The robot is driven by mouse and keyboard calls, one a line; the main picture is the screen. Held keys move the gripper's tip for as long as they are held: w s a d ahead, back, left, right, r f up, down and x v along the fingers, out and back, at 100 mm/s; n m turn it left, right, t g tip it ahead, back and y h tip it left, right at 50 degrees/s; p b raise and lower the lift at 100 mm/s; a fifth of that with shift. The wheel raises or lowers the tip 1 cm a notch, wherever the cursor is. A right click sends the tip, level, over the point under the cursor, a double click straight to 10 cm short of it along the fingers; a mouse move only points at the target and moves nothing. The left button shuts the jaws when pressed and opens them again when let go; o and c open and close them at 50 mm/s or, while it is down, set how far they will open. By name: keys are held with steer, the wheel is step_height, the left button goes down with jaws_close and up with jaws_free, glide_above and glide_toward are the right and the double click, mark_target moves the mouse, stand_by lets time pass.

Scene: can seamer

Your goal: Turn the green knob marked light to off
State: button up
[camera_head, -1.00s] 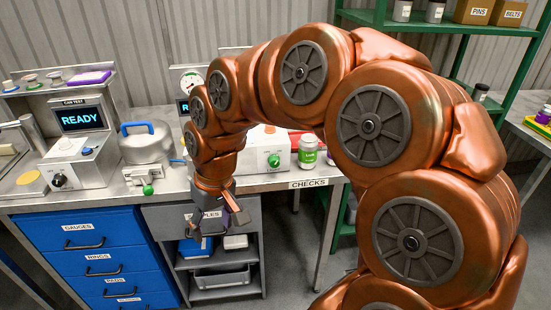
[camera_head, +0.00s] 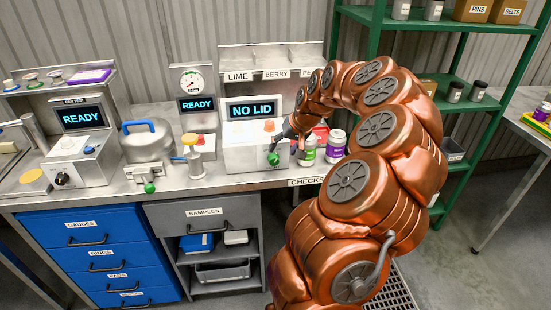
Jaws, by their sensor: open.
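A green knob (camera_head: 273,158) sits low on the front of the white machine (camera_head: 243,155) whose screen (camera_head: 252,107) reads NO LID. The lettering by the knob is too small to read, and so is its setting. My gripper (camera_head: 281,146) is open just above and to the right of the green knob, at the machine's front. Its fingers are small and partly hidden, and I cannot tell whether they touch the knob.
A green-lidded jar (camera_head: 308,149) and a purple-labelled jar (camera_head: 336,145) stand close right of my gripper. A gauge tester (camera_head: 196,105) reading READY is to the left. Another READY machine (camera_head: 83,118) and a metal pot (camera_head: 146,141) stand further left.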

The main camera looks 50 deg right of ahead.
mark_target(276, 158)
steer(key=shift+p+x, duration=1.15)
steer(key=shift+x, duration=2.4)
steer(key=shift+a, duration=0.1)
steer(key=c, duration=1.2)
steer(key=shift+o, duration=0.2)
